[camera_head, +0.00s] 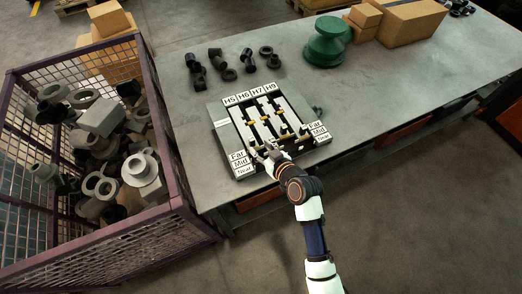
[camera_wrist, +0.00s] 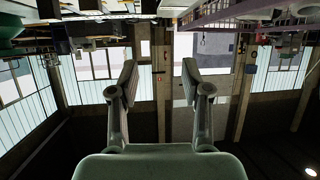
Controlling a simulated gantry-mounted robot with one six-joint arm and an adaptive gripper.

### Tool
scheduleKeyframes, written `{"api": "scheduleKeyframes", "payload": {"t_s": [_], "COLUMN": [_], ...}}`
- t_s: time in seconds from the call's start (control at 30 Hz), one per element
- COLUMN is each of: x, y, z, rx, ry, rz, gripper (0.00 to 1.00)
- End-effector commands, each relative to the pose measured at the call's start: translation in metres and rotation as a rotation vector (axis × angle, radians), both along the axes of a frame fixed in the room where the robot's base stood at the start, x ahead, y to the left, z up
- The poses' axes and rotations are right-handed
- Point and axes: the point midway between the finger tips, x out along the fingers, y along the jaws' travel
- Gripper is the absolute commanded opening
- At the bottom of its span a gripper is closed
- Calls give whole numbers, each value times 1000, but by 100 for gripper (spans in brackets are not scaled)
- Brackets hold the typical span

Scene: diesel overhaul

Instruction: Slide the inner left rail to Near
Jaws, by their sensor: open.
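The rail fixture (camera_head: 222,117) lies on the grey table, with several parallel rails under the labels H5, H6, H7 and H9. Far, Mid and Near labels stand at its left and right near corners. The inner left rail (camera_head: 252,114), under H6, runs lengthwise between its neighbours. Small yellowish parts sit along the rails; the exact stop is too small to tell. My gripper (camera_head: 266,150) is at the near end of the fixture and hides part of it. In the wrist view my gripper (camera_wrist: 159,75) has its fingers wide apart with nothing between them.
A purple mesh crate (camera_head: 178,178) full of metal parts stands left of the table. Dark fittings (camera_head: 247,58), a green spool (camera_head: 326,42) and cardboard boxes (camera_head: 408,22) sit at the back. The table (camera_head: 405,98) is clear to the right.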

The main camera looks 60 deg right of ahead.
Motion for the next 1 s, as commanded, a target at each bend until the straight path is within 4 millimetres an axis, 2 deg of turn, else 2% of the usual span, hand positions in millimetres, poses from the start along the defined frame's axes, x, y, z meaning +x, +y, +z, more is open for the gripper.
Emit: {"api": "scheduleKeyframes", "payload": {"t_s": [0.03, 0.1, 0.2, 0.27, 0.43, 0.73, 1.0], "x": [-22, -44, -57, -58, -47, -6, 2], "y": [-26, -48, -61, -62, -69, -97, -103], "z": [-31, -49, -57, -56, -60, -81, -85], "rx": [7, 5, 4, 2, 3, 4, 3], "ry": [-7, -15, -21, -22, -21, -21, -21], "rz": [-64, -122, -159, -162, -159, -157, -158], "gripper": [48, 48, 48, 48, 48, 48, 48]}}
